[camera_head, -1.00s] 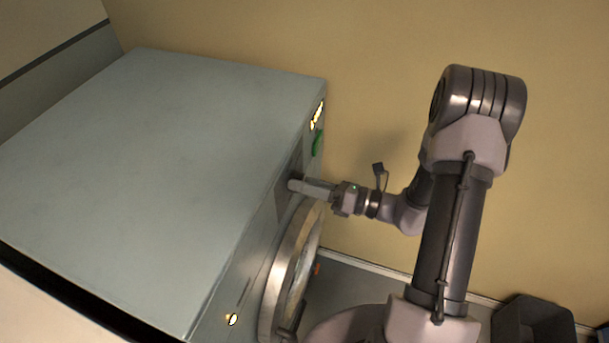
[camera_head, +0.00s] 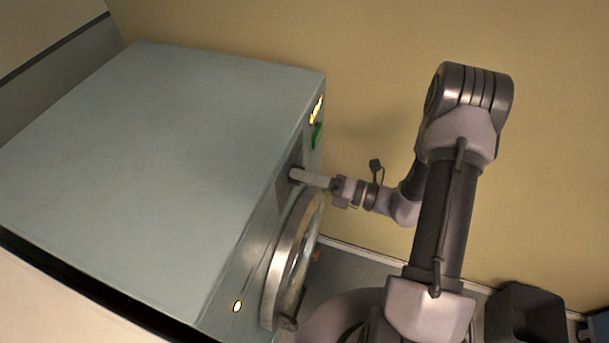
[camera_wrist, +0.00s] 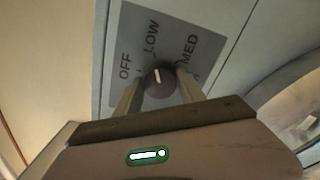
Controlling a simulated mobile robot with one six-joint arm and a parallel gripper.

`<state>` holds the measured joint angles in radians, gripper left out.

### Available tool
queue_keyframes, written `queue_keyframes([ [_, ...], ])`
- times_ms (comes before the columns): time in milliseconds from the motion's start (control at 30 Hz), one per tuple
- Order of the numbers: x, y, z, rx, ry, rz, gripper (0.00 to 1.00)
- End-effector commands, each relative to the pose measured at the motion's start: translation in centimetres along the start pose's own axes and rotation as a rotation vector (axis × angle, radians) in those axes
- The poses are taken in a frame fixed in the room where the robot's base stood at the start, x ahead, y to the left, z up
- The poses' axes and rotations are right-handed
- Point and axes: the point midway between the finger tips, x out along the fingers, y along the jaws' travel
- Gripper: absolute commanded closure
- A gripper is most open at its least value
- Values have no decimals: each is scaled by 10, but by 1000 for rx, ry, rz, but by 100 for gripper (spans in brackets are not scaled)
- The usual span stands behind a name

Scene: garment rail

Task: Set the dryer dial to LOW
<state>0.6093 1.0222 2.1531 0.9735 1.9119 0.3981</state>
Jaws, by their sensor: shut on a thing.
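The dryer dial (camera_wrist: 158,84) is a dark round knob with a white pointer line on a grey label plate (camera_wrist: 127,30). The plate reads OFF, LOW and MED; another mark at the right is mostly hidden by a finger. The pointer aims up and slightly left, toward the word LOW. My gripper (camera_wrist: 160,90) has one finger on each side of the dial and is shut on it. In the head view my gripper (camera_head: 296,175) reaches the dryer's front panel from the right, and the dial is hidden there.
The pale dryer (camera_head: 150,150) fills the left. Its round door (camera_head: 290,262) lies just below my gripper. A green button (camera_head: 316,136) and yellow lights (camera_head: 316,109) are above it on the panel. A dark bin (camera_head: 527,318) stands on the floor at lower right.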

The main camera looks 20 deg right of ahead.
Motion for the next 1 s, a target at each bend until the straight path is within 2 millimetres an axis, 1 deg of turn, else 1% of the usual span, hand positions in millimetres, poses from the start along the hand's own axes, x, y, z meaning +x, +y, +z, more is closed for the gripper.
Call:
queue_keyframes([
  [167, 0, 0, 0, 0, 0, 0, 94],
  [200, 0, 0, 0, 0, 0, 0, 48],
  [267, 0, 0, 0, 0, 0, 0, 36],
  [300, 0, 0, 0, 0, 0, 0, 32],
  [767, -2, 0, 0, -1, -1, 0, 32],
  [867, -12, 0, 1, -1, -3, -2, 32],
  [967, -35, 0, 2, -1, -6, -4, 32],
  [1000, -47, -1, 2, -1, -7, -4, 32],
])
